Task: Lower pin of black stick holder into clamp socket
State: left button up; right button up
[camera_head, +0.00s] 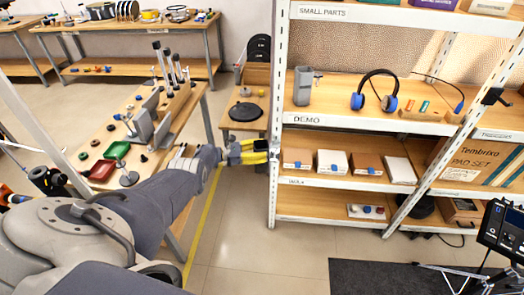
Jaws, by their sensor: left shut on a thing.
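My left gripper (264,151), with yellow fingers, reaches in from the left to the shelf's front left post. It is shut on a small black piece (261,145), mostly hidden between the fingers. The piece may be the black stick holder; its pin cannot be made out. A black clamp-like fitting (494,97) sits on the shelf's right post, far to the right of the gripper. I cannot tell whether it has the socket. My right gripper is not in view.
The shelf unit (350,120) holds headphones (378,88), a grey container (303,86) and several small boxes below. A workbench (190,108) with tools and trays stands left of the gripper. A monitor (502,230) is at the lower right. Floor is clear in the middle.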

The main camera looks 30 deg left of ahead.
pick_arm(q)
jog(key=o, duration=1.4)
jog(key=v, duration=0.7)
jog(key=shift+a, duration=0.2)
jog(key=shift+s, duration=0.1)
